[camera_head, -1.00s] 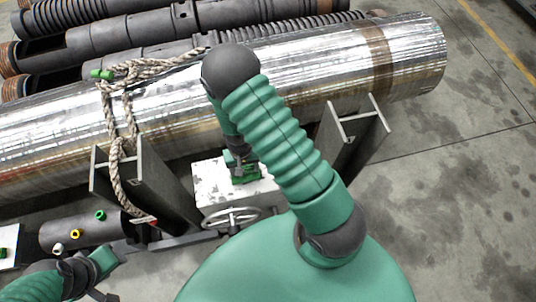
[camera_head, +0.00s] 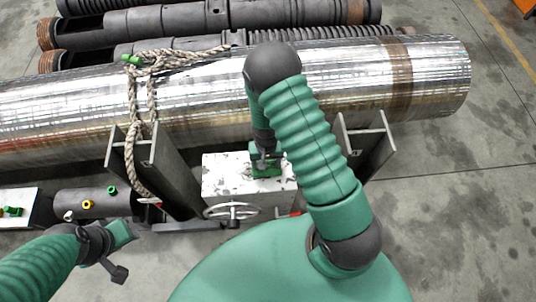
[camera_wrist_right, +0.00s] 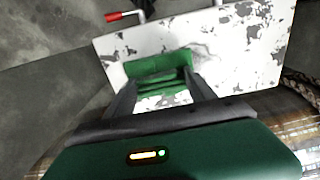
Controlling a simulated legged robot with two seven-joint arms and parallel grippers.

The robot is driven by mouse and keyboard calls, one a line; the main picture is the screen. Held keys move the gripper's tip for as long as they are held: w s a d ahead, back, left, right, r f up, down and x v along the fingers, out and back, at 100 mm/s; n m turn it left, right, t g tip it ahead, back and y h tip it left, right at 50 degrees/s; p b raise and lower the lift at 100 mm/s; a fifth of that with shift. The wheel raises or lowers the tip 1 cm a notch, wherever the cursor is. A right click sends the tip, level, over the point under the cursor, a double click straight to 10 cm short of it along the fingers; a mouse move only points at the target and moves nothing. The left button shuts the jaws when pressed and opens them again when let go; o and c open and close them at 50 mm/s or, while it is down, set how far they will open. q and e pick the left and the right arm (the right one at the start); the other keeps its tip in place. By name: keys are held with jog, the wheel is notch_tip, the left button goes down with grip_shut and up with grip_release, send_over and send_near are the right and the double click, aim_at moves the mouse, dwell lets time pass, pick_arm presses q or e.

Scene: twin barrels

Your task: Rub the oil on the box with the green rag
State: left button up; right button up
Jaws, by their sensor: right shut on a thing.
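The box (camera_head: 225,177) is white with dark stains on its top and stands below the big metal pipe. The green rag (camera_head: 267,171) lies on the box top, right of its middle. In the right wrist view the rag (camera_wrist_right: 160,65) is bunched between the fingers, with the stained box top (camera_wrist_right: 235,50) around it. My right gripper (camera_head: 266,158) points down and is shut on the rag; its fingers also show in the wrist view (camera_wrist_right: 163,90). My left gripper (camera_head: 122,252) is low at the left, away from the box; its finger opening is unclear.
The shiny pipe (camera_head: 200,100) runs behind the box, with a rope (camera_head: 130,150) looped over it. Steel supports (camera_head: 150,165) (camera_head: 365,145) flank the box. A handwheel (camera_head: 231,211) is at its front. A dark cylinder (camera_head: 95,203) lies left. Floor is clear at right.

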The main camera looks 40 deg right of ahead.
aim_at(268, 162)
notch_tip(268, 162, up, 2)
jog(key=shift+r+p, duration=0.15)
jog(key=shift+p, duration=0.5)
jog(key=shift+d+r+p, duration=0.3)
jog(key=shift+r+p, duration=0.65)
jog(key=shift+r, duration=0.2)
jog(key=shift+a, duration=0.25)
jog(key=shift+d, duration=0.1)
